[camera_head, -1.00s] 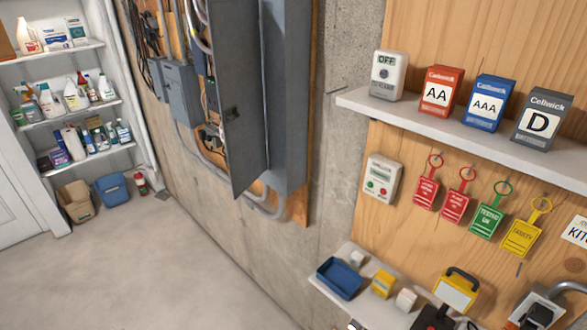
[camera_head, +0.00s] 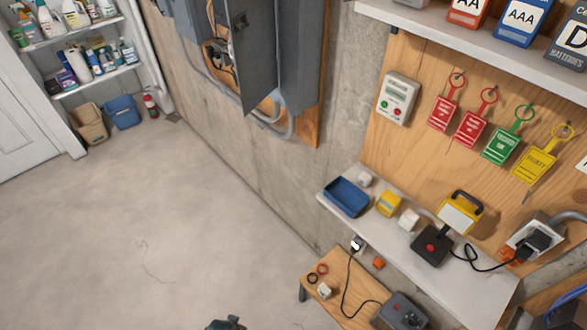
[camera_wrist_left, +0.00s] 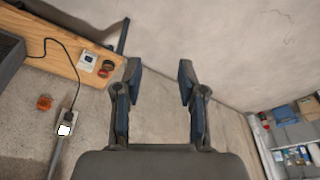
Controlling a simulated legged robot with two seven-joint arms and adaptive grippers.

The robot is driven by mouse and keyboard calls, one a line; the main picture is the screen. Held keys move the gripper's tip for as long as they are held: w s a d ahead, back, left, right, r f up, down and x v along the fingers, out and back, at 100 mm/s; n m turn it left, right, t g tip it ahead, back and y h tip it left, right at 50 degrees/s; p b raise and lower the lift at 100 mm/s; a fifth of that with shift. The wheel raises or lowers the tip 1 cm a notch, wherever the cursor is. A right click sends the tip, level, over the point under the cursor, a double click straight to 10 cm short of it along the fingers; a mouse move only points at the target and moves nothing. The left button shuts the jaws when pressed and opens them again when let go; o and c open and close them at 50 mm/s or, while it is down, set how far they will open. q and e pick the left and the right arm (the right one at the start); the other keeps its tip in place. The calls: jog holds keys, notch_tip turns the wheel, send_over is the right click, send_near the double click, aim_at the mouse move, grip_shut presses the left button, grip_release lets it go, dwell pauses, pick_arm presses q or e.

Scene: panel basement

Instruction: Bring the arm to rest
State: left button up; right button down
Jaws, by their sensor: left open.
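My left gripper (camera_wrist_left: 160,75) shows in the left wrist view with its two dark fingers apart. Nothing is between them, and bare floor and wall show beyond. In the head view, a small dark shape (camera_head: 226,323) pokes in at the bottom edge over the floor; too little shows to tell if it is part of my arm. My right gripper is in neither view.
A low wooden bench (camera_head: 332,275) with a dark grey box (camera_head: 403,312) stands by the wall, also left in the wrist view (camera_wrist_left: 60,58). Above it is a white shelf (camera_head: 478,270) with a blue tray (camera_head: 346,197). Open concrete floor (camera_head: 160,230) lies left.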

pick_arm(q)
jog(key=s+a+f+g, duration=0.1)
jog(key=s+f, duration=0.4)
jog(key=f, duration=0.5)
jog(key=s+f, duration=0.4)
jog(key=f, duration=0.6)
jog(key=s+a+f+b, duration=0.1)
jog(key=s+a+f, duration=0.1)
jog(key=s+f, duration=0.6)
jog(key=s, duration=0.3)
jog(key=shift+s+a+g, duration=0.2)
jog(key=shift+s+g, duration=0.1)
jog(key=shift+g, duration=0.1)
